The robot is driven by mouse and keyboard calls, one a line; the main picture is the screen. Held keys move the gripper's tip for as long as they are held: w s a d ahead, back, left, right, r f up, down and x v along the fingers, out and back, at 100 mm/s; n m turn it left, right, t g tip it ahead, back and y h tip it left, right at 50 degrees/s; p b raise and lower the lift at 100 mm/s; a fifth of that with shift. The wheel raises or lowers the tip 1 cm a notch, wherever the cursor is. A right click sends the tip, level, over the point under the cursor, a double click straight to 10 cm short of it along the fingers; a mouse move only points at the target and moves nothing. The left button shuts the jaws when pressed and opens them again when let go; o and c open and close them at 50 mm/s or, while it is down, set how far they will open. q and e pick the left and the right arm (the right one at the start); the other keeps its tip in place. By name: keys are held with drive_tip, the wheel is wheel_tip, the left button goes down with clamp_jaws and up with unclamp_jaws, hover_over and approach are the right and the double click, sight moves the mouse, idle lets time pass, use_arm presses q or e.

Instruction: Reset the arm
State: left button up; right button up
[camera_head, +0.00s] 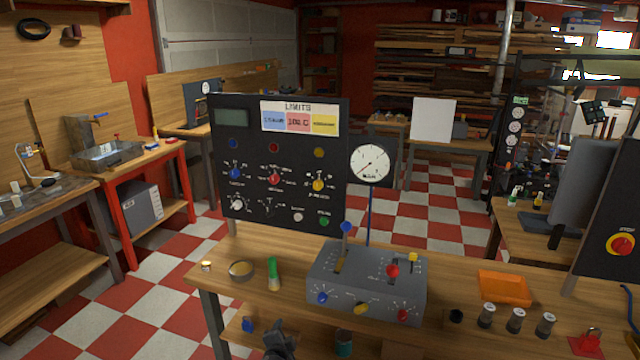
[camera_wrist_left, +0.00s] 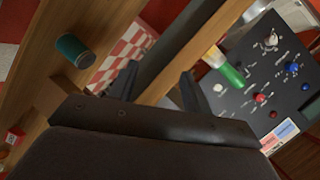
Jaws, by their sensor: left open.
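My left gripper (camera_head: 277,329) is at the bottom of the head view, in front of the workbench (camera_head: 240,294) and below its top. In the left wrist view the two fingers of my left gripper (camera_wrist_left: 158,76) stand apart with nothing between them. The grey control box (camera_head: 366,284) with levers and knobs stands on the bench, up and to the right of the gripper. The black panel (camera_head: 280,216) with coloured knobs stands behind it. My right gripper is in neither view.
An orange block (camera_head: 503,288) and several small canisters (camera_head: 515,321) are at the right. A teal can (camera_head: 344,342) sits below the top. Checkered floor lies open at the left.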

use_arm(q)
drive_tip(key=s+a+f+n+g, duration=0.3)
drive_tip(key=s+f+n+g, duration=0.15)
drive_tip(key=s+f, duration=0.65)
drive_tip(key=s+a+f+n+g, duration=0.45)
drive_tip(key=s+f, duration=0.45)
drive_tip(key=f, duration=0.5)
drive_tip(key=s+f+g, duration=0.1)
drive_tip(key=s+f, duration=0.3)
drive_tip(key=s, duration=0.6)
drive_tip(key=s+f+n+g, duration=0.1)
drive_tip(key=s+f, duration=0.4)
drive_tip(key=s, duration=0.5)
drive_tip(key=s+f+n+g, duration=0.1)
drive_tip(key=s+f, duration=0.3)
drive_tip(key=s, duration=0.6)
drive_tip(key=shift+d+f, duration=0.2)
drive_tip(key=shift+d, duration=0.05)
drive_tip(key=shift+s, duration=0.1)
